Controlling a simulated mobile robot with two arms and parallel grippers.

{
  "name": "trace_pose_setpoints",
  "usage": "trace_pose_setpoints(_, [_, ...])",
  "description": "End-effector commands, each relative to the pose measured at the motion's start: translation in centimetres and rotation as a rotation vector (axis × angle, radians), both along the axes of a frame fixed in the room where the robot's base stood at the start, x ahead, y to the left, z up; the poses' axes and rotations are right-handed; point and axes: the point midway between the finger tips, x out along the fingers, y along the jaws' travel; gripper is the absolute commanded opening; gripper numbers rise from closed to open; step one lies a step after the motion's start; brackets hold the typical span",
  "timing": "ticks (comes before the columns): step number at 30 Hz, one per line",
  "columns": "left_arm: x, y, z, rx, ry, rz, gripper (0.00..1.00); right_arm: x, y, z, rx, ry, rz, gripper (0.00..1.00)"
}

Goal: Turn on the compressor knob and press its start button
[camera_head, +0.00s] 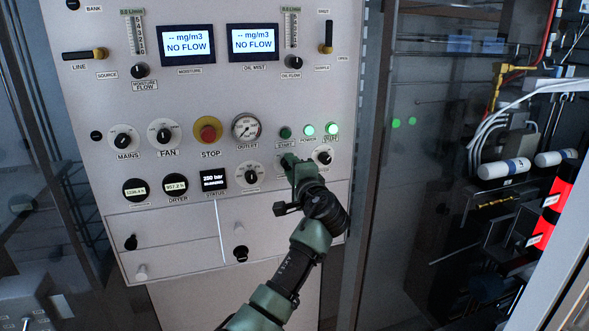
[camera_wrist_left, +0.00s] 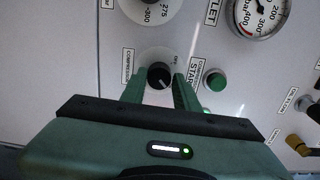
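The black compressor knob (camera_wrist_left: 159,76) sits on a round white dial in the left wrist view. In the head view my gripper hides it. The green compressor start button (camera_wrist_left: 215,80) is beside that dial in the wrist view; in the head view it is the dark green button (camera_head: 285,132) just above my gripper. My left gripper (camera_head: 289,162) is at the panel. In the wrist view its two green fingers (camera_wrist_left: 158,88) stand apart, one on each side of the knob. Whether they touch it I cannot tell. My right gripper is not in view.
The panel (camera_head: 190,238) carries other controls close by: a lower knob (camera_head: 251,174), a right knob (camera_head: 323,157), the outlet gauge (camera_head: 246,127) and a red stop button (camera_head: 208,130). Two lit green lights sit right of the start button. An open cabinet with hoses is at right.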

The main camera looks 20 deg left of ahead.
Motion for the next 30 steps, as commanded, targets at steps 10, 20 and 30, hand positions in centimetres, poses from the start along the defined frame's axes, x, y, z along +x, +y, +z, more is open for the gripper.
trace_pose_setpoints(10, [0.0,-0.1,0.1,-0.002,-0.002,-0.003,0.5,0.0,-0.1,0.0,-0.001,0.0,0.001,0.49])
trace_pose_setpoints(20, [-2.9,-2.0,-0.3,-0.006,-0.005,-0.006,0.5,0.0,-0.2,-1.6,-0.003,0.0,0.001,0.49])
trace_pose_setpoints(30, [-6.8,-4.2,-0.1,-0.004,-0.004,-0.002,0.5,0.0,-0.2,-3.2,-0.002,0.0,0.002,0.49])
